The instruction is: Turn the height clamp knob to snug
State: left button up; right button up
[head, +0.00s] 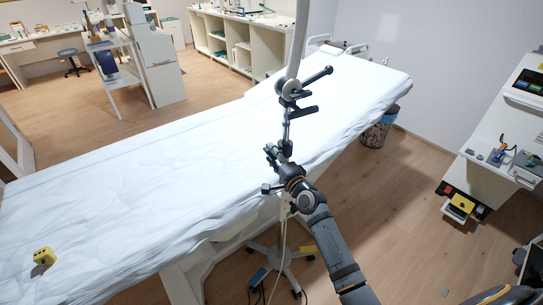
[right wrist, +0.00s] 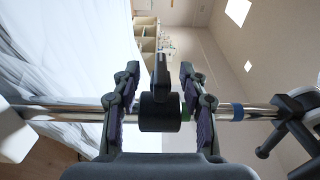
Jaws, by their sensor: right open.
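A slim upright metal pole (head: 287,130) stands beside the couch. In the right wrist view the pole (right wrist: 75,113) runs sideways across the picture. It carries a black collar (right wrist: 160,112) with a dark knob or handle (right wrist: 161,75) sticking out away from the camera. My right gripper (head: 278,150) is at the pole, below the upper clamp. In the right wrist view its fingers (right wrist: 158,85) are open, one on each side of the collar and knob, with visible gaps. In the head view the gripper hides the collar. My left gripper is not in view.
The white-covered couch (head: 130,190) fills the left and middle. Above the gripper, the pole carries a clamp (head: 289,88) with dark handles. A wheeled base (head: 280,258) stands below.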

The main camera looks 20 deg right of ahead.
jog(key=shift+w+a, duration=0.1)
jog(key=shift+w, duration=0.25)
